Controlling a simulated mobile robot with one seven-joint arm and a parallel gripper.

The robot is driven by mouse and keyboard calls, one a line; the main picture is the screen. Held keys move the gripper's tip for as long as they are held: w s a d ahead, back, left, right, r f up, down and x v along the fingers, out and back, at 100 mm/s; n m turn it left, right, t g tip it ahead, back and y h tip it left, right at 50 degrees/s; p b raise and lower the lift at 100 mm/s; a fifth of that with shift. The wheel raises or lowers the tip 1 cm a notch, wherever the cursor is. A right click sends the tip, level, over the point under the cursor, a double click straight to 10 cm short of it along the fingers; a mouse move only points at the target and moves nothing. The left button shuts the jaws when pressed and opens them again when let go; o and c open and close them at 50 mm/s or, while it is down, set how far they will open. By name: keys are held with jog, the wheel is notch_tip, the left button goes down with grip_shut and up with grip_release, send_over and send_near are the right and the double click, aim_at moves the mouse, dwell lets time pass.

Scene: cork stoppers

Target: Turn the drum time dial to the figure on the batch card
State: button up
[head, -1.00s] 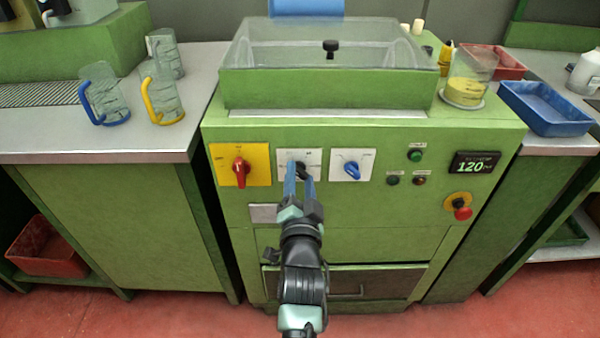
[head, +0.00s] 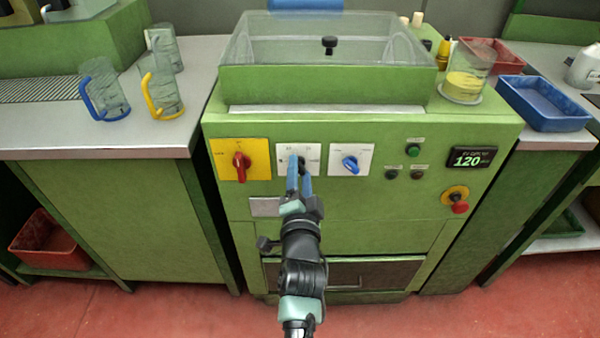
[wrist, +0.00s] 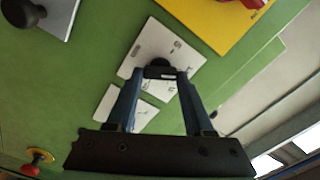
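The middle dial on the green machine front has a black knob (wrist: 159,70) on a white plate (head: 285,149). Figures stand around the plate's edge but are too small to read. My gripper (head: 299,168) is at this dial, its two blue fingers on either side of the knob. In the wrist view the knob fills the gap between the fingertips, which look closed on it. The fingers hide much of the dial, so I cannot tell its setting. A pale plate or card (head: 264,207) sits below left of it; no writing on it is legible.
A red knob (head: 240,161) on a yellow plate is left of the dial, a blue knob (head: 350,163) on a white plate right. A display (head: 472,158) reads 120. A red stop button (head: 460,208) is farther right. A clear-lidded box (head: 325,60) tops the machine.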

jog(key=o, duration=0.5)
jog(key=shift+c, duration=0.2)
jog(key=shift+s, duration=0.1)
jog(key=s+p, duration=0.8)
jog(key=s, duration=0.4)
jog(key=shift+s, duration=0.4)
